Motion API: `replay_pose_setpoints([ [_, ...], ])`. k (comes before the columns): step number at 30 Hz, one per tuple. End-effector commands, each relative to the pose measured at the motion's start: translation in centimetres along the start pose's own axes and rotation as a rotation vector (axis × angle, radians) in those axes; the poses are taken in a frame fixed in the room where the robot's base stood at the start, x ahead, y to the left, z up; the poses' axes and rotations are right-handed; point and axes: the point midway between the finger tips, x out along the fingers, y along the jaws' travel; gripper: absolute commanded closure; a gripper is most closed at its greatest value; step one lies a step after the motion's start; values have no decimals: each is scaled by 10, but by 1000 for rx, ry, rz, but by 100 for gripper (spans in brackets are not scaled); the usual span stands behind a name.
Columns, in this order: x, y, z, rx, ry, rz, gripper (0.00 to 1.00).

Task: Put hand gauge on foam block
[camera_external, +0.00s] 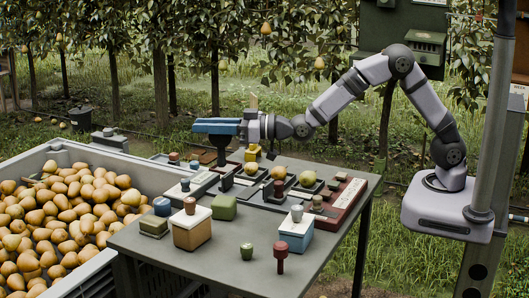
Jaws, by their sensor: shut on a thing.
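My gripper (213,128) has blue fingers, reaches left over the far left part of the grey table and is shut on a dark, slim thing. This thing (221,152), which I take for the hand gauge, hangs below the fingers, and its lower end is close to the trays. Whether it touches them I cannot tell. A soft-edged green block (223,207) lies on the table nearer the camera, below the gripper in the picture. It may be the foam block, but I cannot be sure. A smaller olive block (153,228) lies at the table's left edge.
A tan box with a white top (192,233) and a blue box (296,236) stand at the front. Pears sit in dark trays mid-table, beside a red box (340,204). Green and red knobbed pieces stand near the front edge. A pear-filled bin (95,278) adjoins the table's left.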

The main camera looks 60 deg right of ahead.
Motion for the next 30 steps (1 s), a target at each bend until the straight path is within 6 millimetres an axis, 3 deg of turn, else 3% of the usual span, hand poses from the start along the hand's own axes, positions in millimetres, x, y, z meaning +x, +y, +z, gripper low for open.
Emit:
replay_pose_setpoints([
  [12, 0, 0, 53, 0, -2, -1, 100],
  [23, 0, 0, 66, 0, -1, -1, 100],
  [30, 0, 0, 93, 0, -2, -1, 100],
])
